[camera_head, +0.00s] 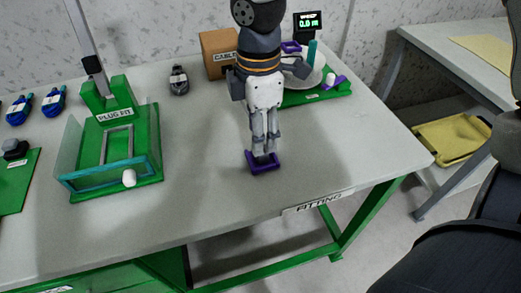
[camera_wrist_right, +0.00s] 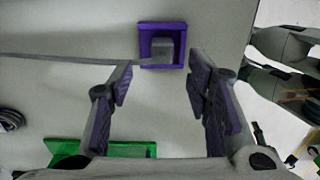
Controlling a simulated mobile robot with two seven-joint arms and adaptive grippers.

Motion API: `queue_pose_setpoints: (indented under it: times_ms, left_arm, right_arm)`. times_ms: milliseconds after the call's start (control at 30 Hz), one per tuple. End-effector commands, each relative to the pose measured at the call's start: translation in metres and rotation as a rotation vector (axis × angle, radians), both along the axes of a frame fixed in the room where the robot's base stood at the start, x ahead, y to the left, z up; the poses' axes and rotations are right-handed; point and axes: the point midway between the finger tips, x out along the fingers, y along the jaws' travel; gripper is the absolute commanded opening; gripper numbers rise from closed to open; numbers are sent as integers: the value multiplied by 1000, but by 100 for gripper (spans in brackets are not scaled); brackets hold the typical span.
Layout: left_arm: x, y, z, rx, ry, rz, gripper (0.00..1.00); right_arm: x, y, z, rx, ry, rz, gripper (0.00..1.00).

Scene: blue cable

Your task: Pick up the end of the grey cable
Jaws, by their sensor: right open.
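My right gripper (camera_head: 265,150) points down over the table, with its fingertips close to a small purple holder (camera_head: 264,165). In the right wrist view the gripper (camera_wrist_right: 160,80) is open, with its two fingers apart and nothing between them. The purple holder (camera_wrist_right: 147,29) lies just beyond the fingertips. The grey cable end (camera_wrist_right: 162,49), a small block, sits in the holder. The thin grey cable (camera_wrist_right: 60,60) runs from it to the left, passing by the left finger. My left gripper is in neither view.
A green PLUG FIT fixture (camera_head: 115,115) with clear walls stands to the left. A cardboard box (camera_head: 218,45), a dark grey connector (camera_head: 179,80) and a green stand (camera_head: 300,98) are at the back. Blue connectors (camera_head: 54,100) lie far left. The front table surface is clear.

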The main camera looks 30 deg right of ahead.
Motion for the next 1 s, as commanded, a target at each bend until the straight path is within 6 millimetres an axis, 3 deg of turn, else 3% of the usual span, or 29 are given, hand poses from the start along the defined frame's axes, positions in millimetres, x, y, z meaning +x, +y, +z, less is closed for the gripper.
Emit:
queue_pose_setpoints:
  times_ms: [200, 467, 500, 667, 1000]
  left_arm:
    - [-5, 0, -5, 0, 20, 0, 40]
    - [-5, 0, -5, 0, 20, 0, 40]
    - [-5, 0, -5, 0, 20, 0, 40]
    - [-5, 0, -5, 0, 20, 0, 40]
    - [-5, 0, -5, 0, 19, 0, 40]
  right_arm:
    - [-6, -4, -43, -2, 7, 0, 45]
    - [-5, -4, -48, 1, -2, -1, 45]
    - [-5, -4, -48, 1, -2, -1, 43]
    - [-5, -4, -48, 1, -2, -1, 6]
    - [-5, -4, -47, 1, -2, -2, 4]
